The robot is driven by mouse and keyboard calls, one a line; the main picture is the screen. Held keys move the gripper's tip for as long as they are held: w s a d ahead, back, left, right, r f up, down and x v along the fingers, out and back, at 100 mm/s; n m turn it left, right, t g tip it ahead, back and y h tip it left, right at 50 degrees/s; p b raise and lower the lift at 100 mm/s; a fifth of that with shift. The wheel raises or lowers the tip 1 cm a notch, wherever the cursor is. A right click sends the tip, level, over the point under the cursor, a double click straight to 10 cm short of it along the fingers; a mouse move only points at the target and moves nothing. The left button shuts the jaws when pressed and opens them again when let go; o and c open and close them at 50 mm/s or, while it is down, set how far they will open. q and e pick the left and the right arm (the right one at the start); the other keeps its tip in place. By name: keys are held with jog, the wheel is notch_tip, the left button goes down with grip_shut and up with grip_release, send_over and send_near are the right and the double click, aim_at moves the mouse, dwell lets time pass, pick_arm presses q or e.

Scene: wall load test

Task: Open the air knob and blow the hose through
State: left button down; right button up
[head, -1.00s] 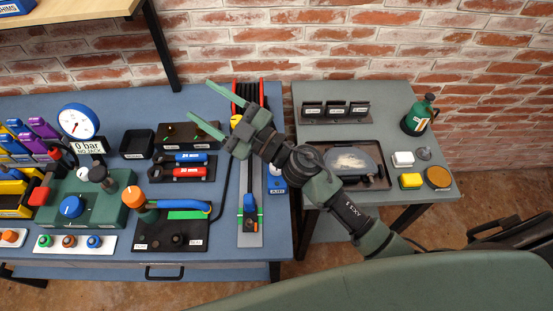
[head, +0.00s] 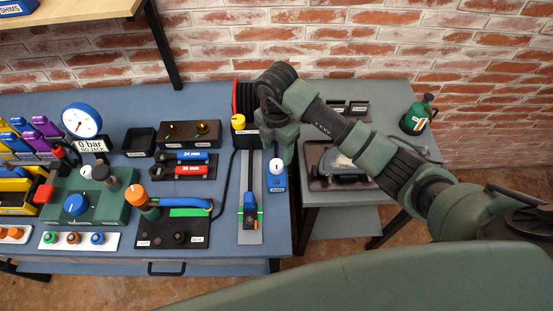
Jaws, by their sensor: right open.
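A small blue box with a white round knob (head: 277,166) stands on the blue bench near its right edge; its label is too small to read surely. A hose reel with red sides (head: 236,98) and black windings stands at the back of the bench. A dark hose line (head: 251,165) runs from it down a grey strip to a blue-and-black end piece (head: 250,203). My right gripper (head: 281,153) is open and points down just above and behind the white knob. Contact with the knob cannot be told. My left gripper is out of view.
A yellow knob (head: 238,121) stands by the reel. Left of it are a box with small lamps (head: 190,132), red and blue cylinders (head: 193,170) and an orange-topped lever (head: 135,196). A grey side table (head: 390,95) with a dark tray stands right, partly behind my right arm.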

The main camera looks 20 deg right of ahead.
aim_at(277, 164)
notch_tip(277, 164, down, 6)
jog(key=shift+p, duration=0.6)
grip_shut()
